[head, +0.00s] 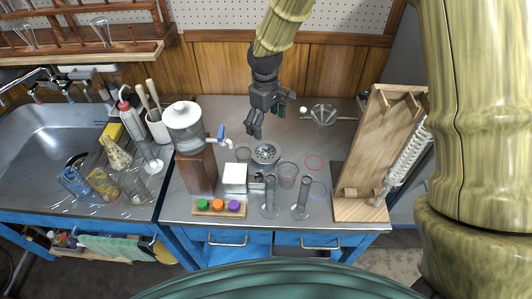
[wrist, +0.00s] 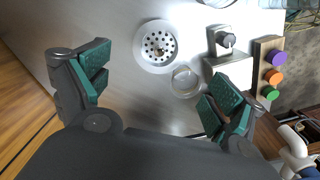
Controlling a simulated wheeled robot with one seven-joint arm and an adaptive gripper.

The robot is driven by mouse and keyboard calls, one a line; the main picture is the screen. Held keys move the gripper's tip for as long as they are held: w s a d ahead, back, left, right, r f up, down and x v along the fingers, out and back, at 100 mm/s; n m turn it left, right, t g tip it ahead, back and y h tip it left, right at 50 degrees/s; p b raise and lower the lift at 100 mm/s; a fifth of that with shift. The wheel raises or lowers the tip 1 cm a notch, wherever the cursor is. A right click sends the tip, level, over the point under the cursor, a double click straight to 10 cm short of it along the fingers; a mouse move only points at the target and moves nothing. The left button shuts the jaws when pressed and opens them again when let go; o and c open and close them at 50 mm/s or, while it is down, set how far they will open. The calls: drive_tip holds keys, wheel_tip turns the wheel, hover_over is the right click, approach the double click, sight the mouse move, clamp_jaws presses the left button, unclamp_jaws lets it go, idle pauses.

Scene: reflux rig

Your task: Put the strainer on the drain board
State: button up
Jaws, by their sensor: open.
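The strainer (head: 265,152), a round metal disc with holes, lies on the steel worktop near its middle. It also shows in the wrist view (wrist: 156,45), ahead of and between my spread fingers. My gripper (head: 267,118) is open and empty above the worktop, just behind the strainer and apart from it. Its two green-padded fingers are wide apart in the wrist view (wrist: 158,88). The drain board (head: 140,212) is the metal surface right of the sink basin at the left, with flasks and beakers on it.
A clear glass dish (wrist: 185,80) stands close beside the strainer. A white box (head: 235,178), a water dispenser (head: 187,130), cylinders (head: 270,198) and a wooden condenser stand (head: 360,160) surround the area. A tripod ring (head: 323,115) stands behind. The worktop's back left is fairly clear.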

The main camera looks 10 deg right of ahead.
drive_tip(key=n+b, duration=0.1)
drive_tip(key=n, duration=0.3)
drive_tip(key=n+b, duration=0.3)
drive_tip(key=n, duration=0.9)
hover_over(266, 149)
drive_tip(key=f, duration=0.4)
drive_tip(key=w+f, duration=0.1)
drive_tip(key=f, duration=0.2)
drive_tip(key=shift+d, duration=0.35)
drive_tip(key=shift+s+a+f, duration=0.15)
drive_tip(key=shift+s+f, duration=0.05)
drive_tip(key=shift+f, duration=0.55)
drive_tip(key=shift+a+f, duration=0.15)
drive_tip(key=shift+f, duration=1.8)
drive_tip(key=shift+s, duration=0.1)
drive_tip(key=c, duration=1)
drive_tip(key=shift+s, duration=0.1)
drive_tip(key=c, duration=0.3)
